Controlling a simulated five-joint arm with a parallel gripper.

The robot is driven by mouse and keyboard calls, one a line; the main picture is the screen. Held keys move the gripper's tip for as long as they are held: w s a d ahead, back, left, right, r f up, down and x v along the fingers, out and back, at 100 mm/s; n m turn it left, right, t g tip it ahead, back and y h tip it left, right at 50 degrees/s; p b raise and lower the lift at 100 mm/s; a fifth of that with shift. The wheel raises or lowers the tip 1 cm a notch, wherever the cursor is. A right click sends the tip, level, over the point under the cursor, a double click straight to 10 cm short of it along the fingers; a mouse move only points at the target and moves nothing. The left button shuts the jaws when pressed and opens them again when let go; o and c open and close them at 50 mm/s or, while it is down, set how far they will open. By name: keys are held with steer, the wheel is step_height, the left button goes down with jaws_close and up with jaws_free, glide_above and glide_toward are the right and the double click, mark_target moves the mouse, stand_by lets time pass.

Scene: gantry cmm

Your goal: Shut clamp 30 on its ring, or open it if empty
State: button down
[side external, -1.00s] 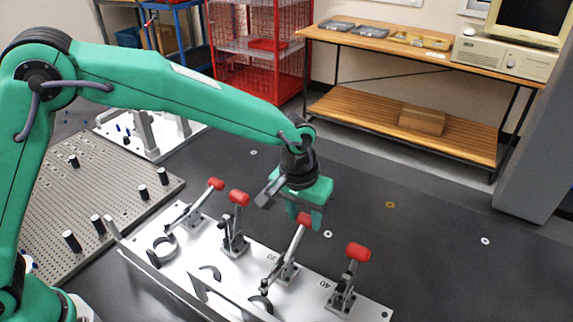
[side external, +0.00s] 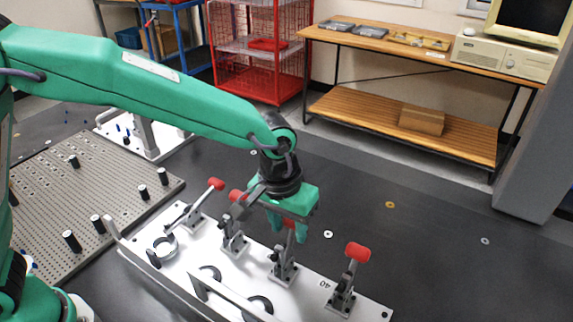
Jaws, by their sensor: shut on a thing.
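Clamp 30 (side external: 283,270) is the third of the row of toggle clamps on the white plate (side external: 370,309), beside the clamp marked 40. Its red handle (side external: 289,224) shows only as a small patch between the fingers. My gripper (side external: 288,233) is shut on this handle from above. The handle's lever stands nearly upright below the fingers. The clamp's dark arm (side external: 274,258) is raised on the left of its base. A dark curved piece (side external: 262,303) lies in front of this clamp, partly behind a rail; I cannot tell whether it is a ring or an empty seat.
Clamp 40 (side external: 346,285) stands close on the right with its red handle up. Two more clamps stand on the left, the nearer one's handle (side external: 237,196) partly behind my wrist. A pegboard (side external: 95,190) with black pegs lies further left.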

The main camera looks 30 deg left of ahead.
steer(key=shift+s+f, duration=0.3)
steer(key=shift+s, duration=0.05)
steer(key=c, duration=0.9)
jaws_free()
steer(key=shift+d, duration=0.1)
steer(key=shift+w+r, duration=0.1)
steer(key=shift+r, duration=0.05)
steer(key=shift+r, duration=0.15)
steer(key=shift+r, duration=0.55)
steer(key=r, duration=0.6)
steer(key=shift+s+a+r, duration=0.15)
steer(key=shift+s+a, duration=0.1)
steer(key=shift+s, duration=0.1)
